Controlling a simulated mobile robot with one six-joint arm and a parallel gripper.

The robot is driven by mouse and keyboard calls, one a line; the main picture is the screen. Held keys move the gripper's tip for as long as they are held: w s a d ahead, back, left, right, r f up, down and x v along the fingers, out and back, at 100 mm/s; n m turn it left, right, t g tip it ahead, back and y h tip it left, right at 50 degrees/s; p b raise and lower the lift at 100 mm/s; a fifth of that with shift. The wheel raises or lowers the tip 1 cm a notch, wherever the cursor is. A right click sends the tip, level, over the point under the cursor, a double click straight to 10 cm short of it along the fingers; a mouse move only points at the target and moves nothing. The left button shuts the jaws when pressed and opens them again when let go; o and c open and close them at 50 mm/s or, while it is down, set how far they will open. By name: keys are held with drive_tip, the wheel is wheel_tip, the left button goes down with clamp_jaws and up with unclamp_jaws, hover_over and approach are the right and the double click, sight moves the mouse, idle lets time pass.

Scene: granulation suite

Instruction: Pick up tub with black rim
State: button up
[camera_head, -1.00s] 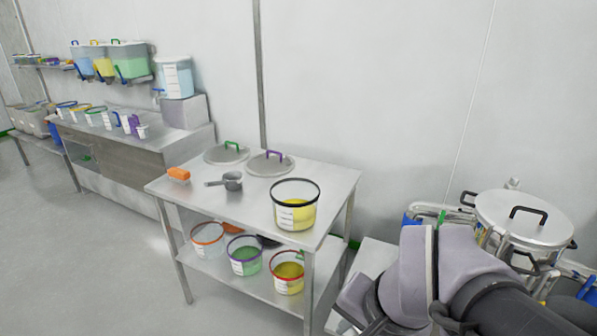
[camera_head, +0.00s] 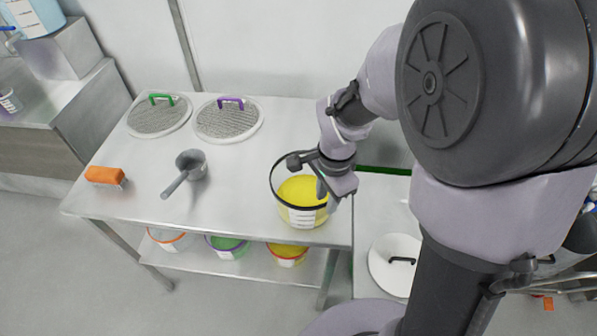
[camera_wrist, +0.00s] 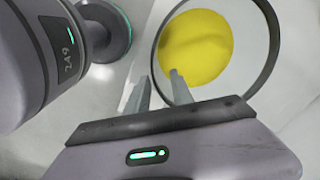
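The clear tub with a black rim (camera_head: 302,216) holds yellow material and stands upright near the front right corner of the steel table (camera_head: 235,172). It has a white label on its front. In the wrist view, the tub (camera_wrist: 276,52) fills the upper right, its yellow contents visible from above. My gripper (camera_head: 323,187) is at the tub's right side. In the wrist view, my gripper (camera_wrist: 158,88) has its two fingers apart, one over the tub's opening and one outside it, with the near rim between them. I cannot tell whether the fingers touch the wall.
A grey scoop (camera_head: 190,166), an orange-backed brush (camera_head: 104,175) and two lids with green (camera_head: 160,116) and purple (camera_head: 228,121) handles lie on the table. Several tubs stand on the shelf below, including one with a purple rim (camera_head: 228,247). A white lid (camera_head: 393,266) is at the right.

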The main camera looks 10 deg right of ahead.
drive_tip(key=b, duration=0.3)
hover_over(320, 224)
wheel_tip(320, 224, down, 7)
drive_tip(key=shift+s+f, duration=0.1)
drive_tip(key=shift+r, duration=0.2)
drive_tip(key=shift+c, duration=0.2)
clamp_jaws()
idle(0.7)
